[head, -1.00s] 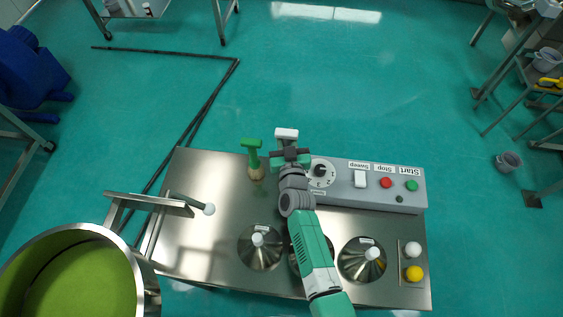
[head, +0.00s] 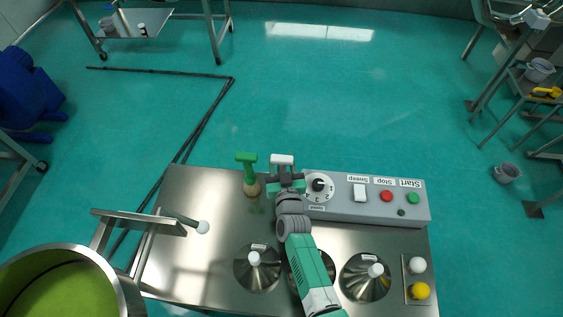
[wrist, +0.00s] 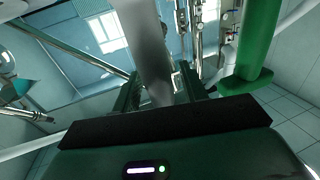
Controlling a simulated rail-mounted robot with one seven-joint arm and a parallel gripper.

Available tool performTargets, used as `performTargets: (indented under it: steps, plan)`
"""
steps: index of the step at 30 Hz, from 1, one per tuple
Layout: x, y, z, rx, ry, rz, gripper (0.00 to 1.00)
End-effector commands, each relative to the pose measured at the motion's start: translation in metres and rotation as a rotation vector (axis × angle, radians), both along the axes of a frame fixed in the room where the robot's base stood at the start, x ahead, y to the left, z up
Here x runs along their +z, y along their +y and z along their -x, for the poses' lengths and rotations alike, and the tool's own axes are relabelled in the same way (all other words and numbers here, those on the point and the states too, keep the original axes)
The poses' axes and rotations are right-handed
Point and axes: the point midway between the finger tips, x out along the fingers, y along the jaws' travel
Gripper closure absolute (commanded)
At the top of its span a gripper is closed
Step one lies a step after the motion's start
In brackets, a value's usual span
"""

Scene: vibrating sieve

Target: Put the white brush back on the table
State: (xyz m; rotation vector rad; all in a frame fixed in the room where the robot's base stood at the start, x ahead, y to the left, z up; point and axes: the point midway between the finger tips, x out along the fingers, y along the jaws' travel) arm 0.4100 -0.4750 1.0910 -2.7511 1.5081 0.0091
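The white brush (head: 282,160) shows its pale top just beyond my gripper (head: 286,183), at the table's far edge in the head view. Its lower part is hidden by my gripper, so I cannot tell whether it touches the table (head: 205,255). In the wrist view its pale handle (wrist: 146,45) runs between the fingers, and my gripper looks shut on it. A green brush (head: 247,172) stands upright on the table just left of my gripper. Its green handle also shows at the right of the wrist view (wrist: 258,45).
A control box (head: 340,208) with a dial and buttons is close on the right. Steel cones with white knobs (head: 256,270) lie nearer. A metal arm with a white ball end (head: 202,227) and a large green-lined drum (head: 65,290) are at left. The table's left part is mostly clear.

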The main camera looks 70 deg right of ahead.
Motion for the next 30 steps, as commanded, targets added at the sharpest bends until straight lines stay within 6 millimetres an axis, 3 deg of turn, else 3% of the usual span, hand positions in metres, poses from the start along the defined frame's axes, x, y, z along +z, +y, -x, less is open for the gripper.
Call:
performTargets:
  steps: [9,19,30]
  plan:
    - [0.006,0.0,0.0,0.0,0.0,0.0,0.54]
    - [0.009,0.041,0.025,0.002,0.002,-0.001,0.54]
    - [0.004,0.046,0.03,0.0,0.0,0.0,0.54]
